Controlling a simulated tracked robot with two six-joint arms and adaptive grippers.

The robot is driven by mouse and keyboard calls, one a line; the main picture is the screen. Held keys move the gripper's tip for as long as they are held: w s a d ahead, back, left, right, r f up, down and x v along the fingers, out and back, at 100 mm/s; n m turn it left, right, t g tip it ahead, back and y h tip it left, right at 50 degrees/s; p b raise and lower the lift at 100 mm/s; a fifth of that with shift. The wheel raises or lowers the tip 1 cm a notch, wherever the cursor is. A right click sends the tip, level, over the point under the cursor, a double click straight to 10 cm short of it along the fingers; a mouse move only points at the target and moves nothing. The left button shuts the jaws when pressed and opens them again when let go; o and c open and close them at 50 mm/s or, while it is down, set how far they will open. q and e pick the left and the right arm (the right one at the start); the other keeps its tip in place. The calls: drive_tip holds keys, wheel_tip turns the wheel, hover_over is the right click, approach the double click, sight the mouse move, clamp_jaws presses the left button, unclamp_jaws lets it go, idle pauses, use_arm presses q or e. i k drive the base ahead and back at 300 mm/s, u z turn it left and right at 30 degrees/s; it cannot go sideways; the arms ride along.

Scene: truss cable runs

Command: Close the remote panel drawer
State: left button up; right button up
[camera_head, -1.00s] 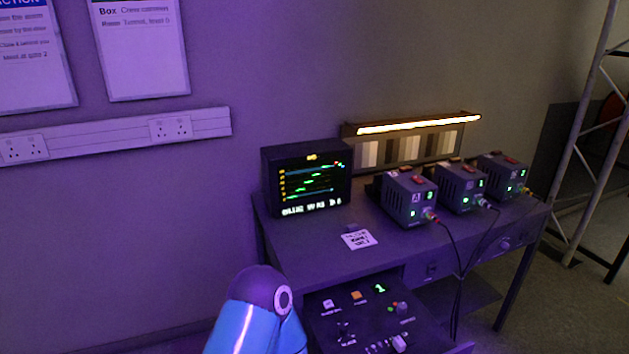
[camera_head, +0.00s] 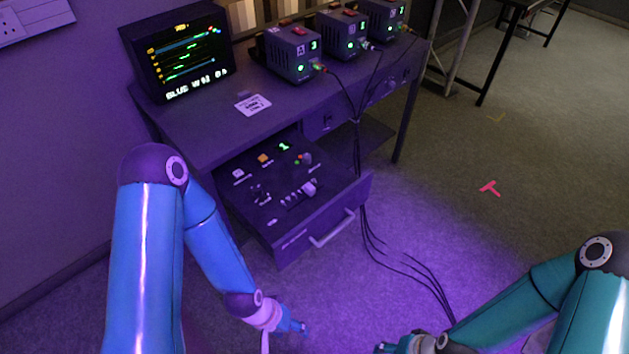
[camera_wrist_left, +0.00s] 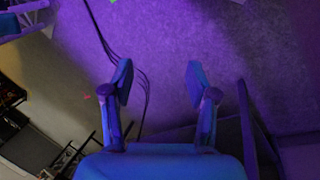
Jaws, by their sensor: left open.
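The remote panel drawer (camera_head: 290,195) is pulled out from under the desk in the head view. Its top carries buttons, knobs and a lit green digit, and its front has a pale bar handle (camera_head: 332,228). My left gripper (camera_head: 300,327) is low in front of the drawer, below the handle and apart from it. In the left wrist view my left gripper (camera_wrist_left: 160,82) has its fingers spread with only floor between them. My right gripper (camera_head: 386,347) is at the bottom edge, partly cut off, and its jaws are unclear.
The desk (camera_head: 205,130) bears a monitor (camera_head: 178,50) and several power boxes (camera_head: 292,52). Cables (camera_head: 362,150) hang past the drawer's right side and trail over the floor. A truss leg (camera_head: 448,50) stands behind.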

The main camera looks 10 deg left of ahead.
sight(286, 221)
drive_tip(key=z, duration=0.05)
drive_tip(key=k, duration=1.1)
drive_tip(key=u, duration=0.2)
drive_tip(key=i, duration=1.55)
drive_tip(key=z, duration=0.85)
drive_tip(key=i, duration=0.4)
drive_tip(key=z, duration=0.2)
drive_tip(key=k, duration=0.9)
drive_tip(key=z, duration=0.15)
drive_tip(key=i, duration=0.4)
